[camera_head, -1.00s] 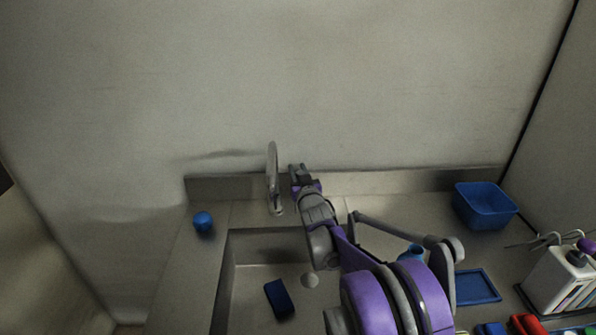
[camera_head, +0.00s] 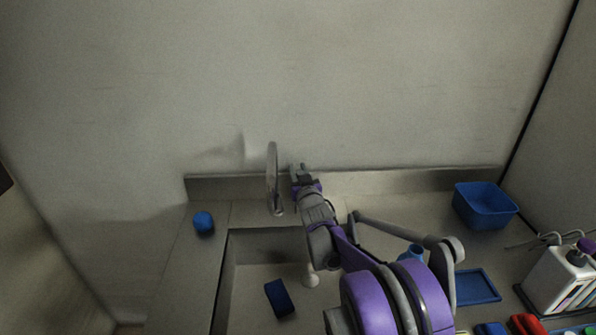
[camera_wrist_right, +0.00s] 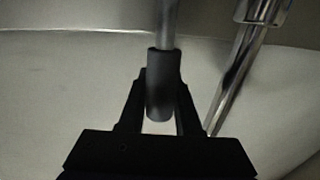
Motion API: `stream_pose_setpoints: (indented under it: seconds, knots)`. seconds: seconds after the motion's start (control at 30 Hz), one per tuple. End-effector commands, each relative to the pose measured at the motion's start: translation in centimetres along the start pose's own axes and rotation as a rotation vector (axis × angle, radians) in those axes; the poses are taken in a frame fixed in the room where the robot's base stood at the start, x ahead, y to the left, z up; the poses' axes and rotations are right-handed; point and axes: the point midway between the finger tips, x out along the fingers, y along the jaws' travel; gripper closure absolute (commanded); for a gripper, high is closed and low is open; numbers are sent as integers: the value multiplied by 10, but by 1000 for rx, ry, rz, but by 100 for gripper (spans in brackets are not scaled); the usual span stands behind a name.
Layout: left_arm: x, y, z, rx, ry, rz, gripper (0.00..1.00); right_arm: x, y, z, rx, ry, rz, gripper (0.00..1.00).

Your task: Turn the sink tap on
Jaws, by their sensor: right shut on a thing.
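The sink tap (camera_head: 272,178) is a tall metal spout standing at the back rim of the sink (camera_head: 232,272). My right gripper (camera_head: 301,172) is just right of the spout in the head view. In the right wrist view my right gripper (camera_wrist_right: 160,100) is shut on the tap handle (camera_wrist_right: 160,85), a dark grey cylindrical grip on a thin metal rod. The shiny tap spout (camera_wrist_right: 240,75) slants beside it on the right in that view. My forearm hides part of the sink. My left gripper is out of view.
A dark blue block (camera_head: 279,298) and a small pale object (camera_head: 311,280) show in the sink. A blue object (camera_head: 203,222) sits on the counter at left. A blue bin (camera_head: 485,205), blue tray (camera_head: 477,287) and white caddy (camera_head: 556,280) stand at right. A wall rises behind.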

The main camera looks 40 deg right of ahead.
Motion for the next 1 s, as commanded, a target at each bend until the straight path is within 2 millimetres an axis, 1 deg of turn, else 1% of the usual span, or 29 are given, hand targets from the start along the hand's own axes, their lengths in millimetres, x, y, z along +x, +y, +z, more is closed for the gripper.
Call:
stream_pose_setpoints:
  seconds: [0.27,0.7,1.0]
  knots:
    - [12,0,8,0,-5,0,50,-9,-2,2,-11,81,-1,100]
    - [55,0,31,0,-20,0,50,-40,-7,6,-66,415,-3,100]
    - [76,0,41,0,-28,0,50,-58,-10,9,-96,602,-5,100]
